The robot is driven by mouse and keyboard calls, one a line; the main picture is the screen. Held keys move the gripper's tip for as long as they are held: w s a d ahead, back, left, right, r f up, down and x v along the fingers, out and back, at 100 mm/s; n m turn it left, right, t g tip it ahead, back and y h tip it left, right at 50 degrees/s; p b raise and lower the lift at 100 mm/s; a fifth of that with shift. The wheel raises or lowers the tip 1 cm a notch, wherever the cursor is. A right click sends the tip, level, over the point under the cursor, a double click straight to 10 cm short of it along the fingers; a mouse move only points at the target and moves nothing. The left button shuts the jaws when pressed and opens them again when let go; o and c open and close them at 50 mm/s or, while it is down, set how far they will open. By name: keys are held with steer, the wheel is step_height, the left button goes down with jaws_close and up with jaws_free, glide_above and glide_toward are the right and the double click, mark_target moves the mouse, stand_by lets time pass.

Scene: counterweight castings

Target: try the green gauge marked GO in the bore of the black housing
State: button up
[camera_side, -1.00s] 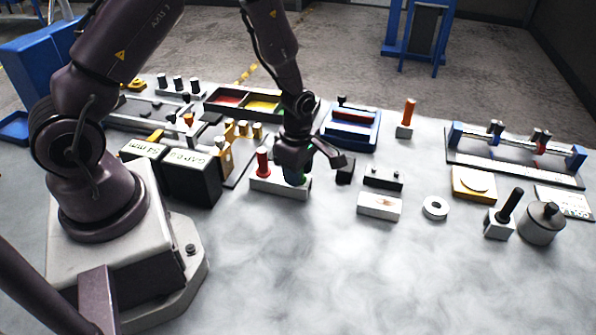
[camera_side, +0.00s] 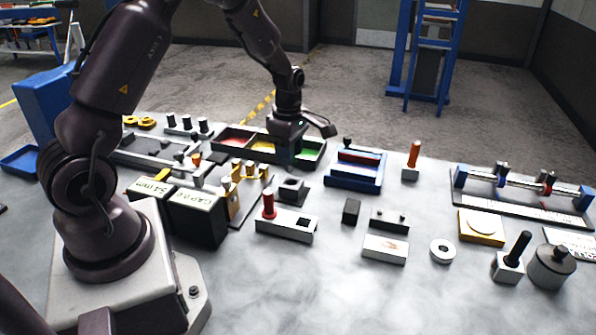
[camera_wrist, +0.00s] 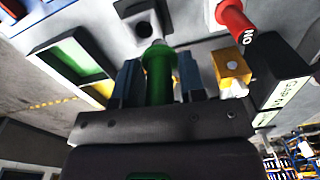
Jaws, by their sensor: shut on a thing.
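My gripper (camera_wrist: 160,75) is shut on the green gauge (camera_wrist: 158,62), which stands between the two fingers in the wrist view. In the side view my gripper (camera_side: 288,140) is above the table, in front of the sorting tray; the gauge is hard to make out there, and its GO mark cannot be read. The black housing (camera_side: 292,189) sits on a dark plate nearer the camera than my gripper. In the wrist view the housing (camera_wrist: 141,24) shows its round dark bore, beyond the gauge's tip and apart from it.
A pale stand (camera_side: 284,226) holds the red gauge (camera_side: 268,204) beside an empty square opening. The tray (camera_side: 236,153) has red, yellow and green compartments. Black labelled boxes (camera_side: 195,215) and brass-coloured blocks (camera_side: 234,204) stand left of the housing.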

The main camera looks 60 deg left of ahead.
steer(key=shift+w+a+r+m, duration=0.2)
steer(key=shift+w+a+m, duration=0.2)
steer(key=shift+a, duration=0.15)
steer(key=shift+w+a+r+m, duration=0.2)
steer(key=shift+w+a+m, duration=0.15)
steer(key=shift+a, duration=0.2)
steer(key=shift+f, duration=0.1)
steer(key=shift+f, duration=2.3)
steer(key=shift+f, duration=2.15)
stand_by(2.3)
